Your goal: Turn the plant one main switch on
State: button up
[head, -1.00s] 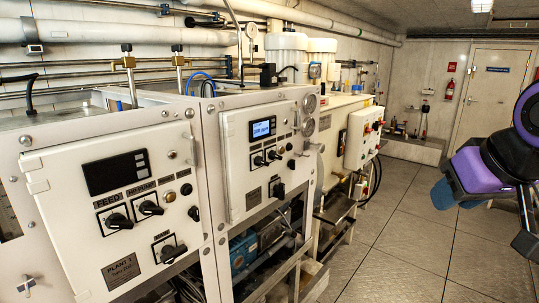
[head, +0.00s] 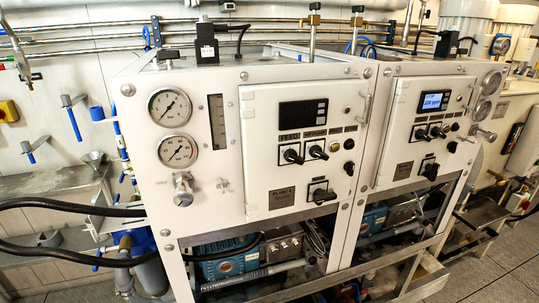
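The plant 1 panel (head: 262,150) is the left white panel in the head view, with a dark, blank display (head: 302,114). Its lower black rotary switch (head: 322,194) sits below the feed knob (head: 291,155) and a second knob (head: 317,151), to the right of the plant 1 label plate (head: 282,198). The lower switch's handle looks roughly horizontal; its markings are too small to read. My gripper is not in view.
A second panel (head: 399,150) with a lit blue display (head: 434,102) stands to the right. Two gauges (head: 170,107) and a valve (head: 183,190) are left of panel 1. Black hoses (head: 60,205) run at the left. Pumps sit below.

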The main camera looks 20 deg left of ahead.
aim_at(321, 197)
jog(key=u, duration=1)
